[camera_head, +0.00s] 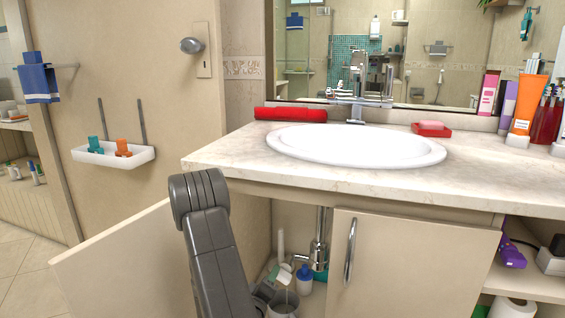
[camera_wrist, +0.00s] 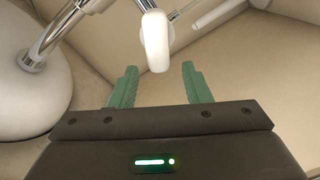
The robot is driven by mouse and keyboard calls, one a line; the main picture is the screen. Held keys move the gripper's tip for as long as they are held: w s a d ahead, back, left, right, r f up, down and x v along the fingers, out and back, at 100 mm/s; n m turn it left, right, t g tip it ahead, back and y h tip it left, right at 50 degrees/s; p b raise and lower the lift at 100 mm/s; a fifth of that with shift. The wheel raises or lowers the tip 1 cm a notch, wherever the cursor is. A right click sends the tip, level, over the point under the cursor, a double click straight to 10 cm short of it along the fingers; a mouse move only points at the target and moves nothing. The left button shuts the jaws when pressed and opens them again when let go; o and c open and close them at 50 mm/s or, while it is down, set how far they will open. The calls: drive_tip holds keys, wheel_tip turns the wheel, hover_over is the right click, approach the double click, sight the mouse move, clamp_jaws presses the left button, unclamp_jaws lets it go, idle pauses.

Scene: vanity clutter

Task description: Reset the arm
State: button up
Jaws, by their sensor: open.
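My gripper (camera_wrist: 159,68) shows in the wrist view with its two green fingers spread apart. A white rounded object (camera_wrist: 155,40) shows between and beyond the fingertips; I cannot tell whether it touches them, and it does not look held. In the head view my grey arm (camera_head: 212,245) stands in front of the open cabinet under the sink. My gripper is out of sight in that view.
The sink counter (camera_head: 225,152) has its front edge right beside my arm. A cabinet door (camera_head: 125,262) stands open at left, and another door (camera_head: 405,268) is at right. Several containers, including a blue-capped bottle (camera_head: 304,280), stand inside the cabinet. A chrome pipe (camera_wrist: 55,38) crosses the wrist view.

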sight(282, 269)
drive_tip(key=p+v, duration=0.1)
drive_tip(key=v, duration=0.8)
drive_tip(key=b+x, duration=0.2)
drive_tip(key=x, duration=1.2)
drive_tip(key=shift+w+d, duration=0.1)
drive_tip(key=shift+d, duration=0.05)
drive_tip(key=shift+r+m+b, duration=0.2)
drive_tip(key=shift+m+b, duration=0.15)
drive_tip(key=shift+m, duration=0.55)
drive_tip(key=m, duration=0.3)
drive_tip(key=shift+s+d+r, duration=0.25)
drive_tip(key=shift+d+r, duration=0.05)
drive_tip(key=shift+d, duration=0.05)
drive_tip(key=m, duration=0.4)
drive_tip(key=shift+s+d+r+b, duration=0.15)
drive_tip(key=shift+d+r+b, duration=0.05)
drive_tip(key=shift+d+b, duration=0.2)
drive_tip(key=m, duration=0.2)
drive_tip(key=shift+s+d+r+m, duration=0.1)
drive_tip(key=shift+d+m, duration=0.25)
drive_tip(key=shift+m, duration=0.05)
drive_tip(key=shift+s+a, duration=0.1)
drive_tip(key=shift+s, duration=0.2)
drive_tip(key=shift+p+v, duration=0.5)
drive_tip(key=shift+v, duration=2.05)
